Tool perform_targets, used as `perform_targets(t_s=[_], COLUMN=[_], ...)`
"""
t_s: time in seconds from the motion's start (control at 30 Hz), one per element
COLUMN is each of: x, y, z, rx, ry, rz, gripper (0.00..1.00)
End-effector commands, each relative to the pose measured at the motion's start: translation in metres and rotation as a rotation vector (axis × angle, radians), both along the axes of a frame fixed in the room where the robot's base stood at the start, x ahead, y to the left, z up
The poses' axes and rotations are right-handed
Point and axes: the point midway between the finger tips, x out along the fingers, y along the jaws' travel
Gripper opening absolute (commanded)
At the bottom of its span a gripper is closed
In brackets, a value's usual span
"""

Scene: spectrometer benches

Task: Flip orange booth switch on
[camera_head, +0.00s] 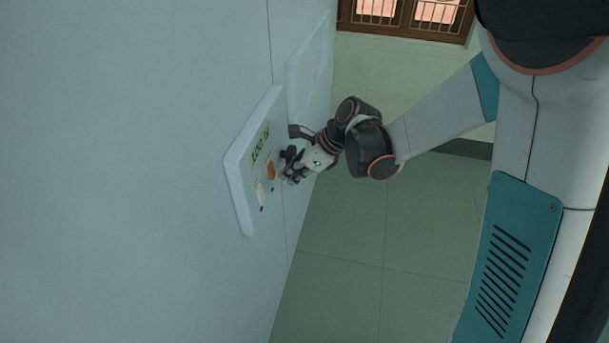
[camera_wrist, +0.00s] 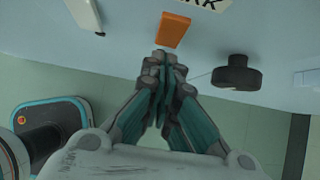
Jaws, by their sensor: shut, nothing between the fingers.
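The orange switch (camera_wrist: 173,30) is on the pale wall panel (camera_wrist: 130,42), straight ahead of my fingertips in the wrist view. In the head view the orange switch (camera_head: 271,171) is a small patch on the tilted-looking white panel (camera_head: 237,175), just left of my gripper (camera_head: 289,168). My gripper (camera_wrist: 163,62) is shut and empty, with its fingertips together. The tips are close to the switch's lower end; I cannot tell whether they touch it. Whether the switch is on or off is not clear.
A black round knob (camera_wrist: 236,74) sticks out of the panel right of my fingers. A small pale part (camera_wrist: 84,14) is to the left. Dark lettering (camera_head: 260,146) is on the panel. The tiled floor (camera_head: 345,260) is clear. A barred window (camera_head: 405,14) is at the back.

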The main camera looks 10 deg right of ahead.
Motion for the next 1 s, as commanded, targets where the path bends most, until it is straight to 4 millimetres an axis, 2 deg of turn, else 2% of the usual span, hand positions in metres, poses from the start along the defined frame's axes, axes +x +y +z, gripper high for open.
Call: perform_targets(t_s=[0.13,0.47,0.6,1.0], x=[0.003,0.003,0.006,0.006], y=[0.008,0.008,0.017,0.016], z=[-0.001,-0.001,-0.008,-0.002], rx=[0.0,0.0,0.0,0.001], ry=[-0.001,-0.001,-0.001,-0.001], rz=[0.001,-0.001,0.001,-0.001], gripper=[0.0,0.0,0.0,0.0])
